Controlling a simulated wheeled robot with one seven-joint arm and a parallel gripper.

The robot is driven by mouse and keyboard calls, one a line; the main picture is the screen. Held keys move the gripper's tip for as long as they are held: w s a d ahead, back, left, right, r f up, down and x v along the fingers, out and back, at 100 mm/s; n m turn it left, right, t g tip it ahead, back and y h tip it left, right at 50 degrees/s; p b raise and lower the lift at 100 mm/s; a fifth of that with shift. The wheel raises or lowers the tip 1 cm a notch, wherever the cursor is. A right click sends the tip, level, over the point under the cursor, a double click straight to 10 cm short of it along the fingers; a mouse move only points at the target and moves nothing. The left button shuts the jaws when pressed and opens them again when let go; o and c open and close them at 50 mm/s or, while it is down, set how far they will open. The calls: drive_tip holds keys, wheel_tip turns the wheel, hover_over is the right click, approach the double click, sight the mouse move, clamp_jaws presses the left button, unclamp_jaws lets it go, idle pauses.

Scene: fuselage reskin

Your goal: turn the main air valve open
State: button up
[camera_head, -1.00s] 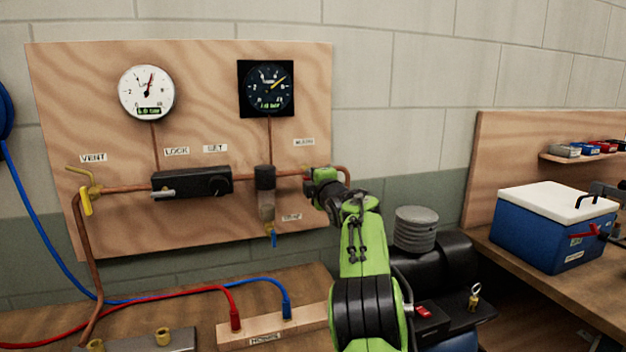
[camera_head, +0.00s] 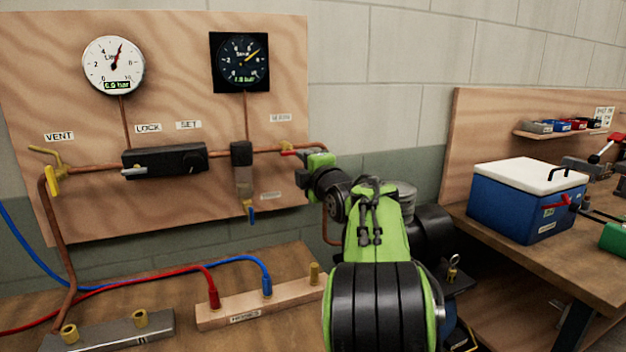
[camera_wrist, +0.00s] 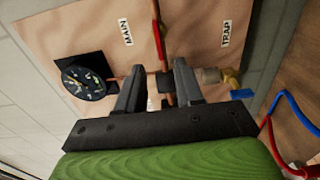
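The main air valve shows a red handle (camera_head: 288,153) on the copper pipe at the right side of the plywood board, under a small label. In the wrist view the red handle (camera_wrist: 157,32) lies along the pipe, near the MAIN label (camera_wrist: 127,33). My gripper (camera_head: 303,170) is right at the valve, in front of the board. In the wrist view my gripper (camera_wrist: 160,82) is open, with its two fingers apart on either side of the pipe line. Whether either finger touches the handle cannot be told. My gripper partly hides the valve in the head view.
A filter with a blue drain tap (camera_head: 251,212) hangs left of my gripper. A black regulator (camera_head: 165,161), two gauges and a yellow vent handle (camera_head: 52,180) are further left. A hose block (camera_head: 240,315) sits below. A blue cooler box (camera_head: 525,205) stands on the right bench.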

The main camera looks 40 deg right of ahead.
drive_tip(key=v, duration=0.5)
drive_tip(key=shift+s, duration=0.2)
drive_tip(key=shift+a, duration=0.15)
drive_tip(key=s+a+f+m+g+y, duration=0.25)
drive_tip(key=s+a+f+m, duration=0.2)
drive_tip(key=a, duration=0.35)
drive_tip(key=s+a+f+m+g+y, duration=0.1)
drive_tip(key=s+a+f+m+g, duration=0.3)
drive_tip(key=a, duration=0.5)
drive_tip(key=s+a+f+m+g, duration=0.35)
drive_tip(key=s+f, duration=0.35)
drive_tip(key=s, duration=0.4)
drive_tip(key=s+a+f+m+g, duration=0.25)
drive_tip(key=s+a+f, duration=0.35)
drive_tip(key=s, duration=0.4)
wheel_tip(320, 180, up, 15)
drive_tip(key=p, duration=1.6)
drive_tip(key=shift+d+m+t+y, duration=0.35)
drive_tip(key=shift+d+y, duration=0.1)
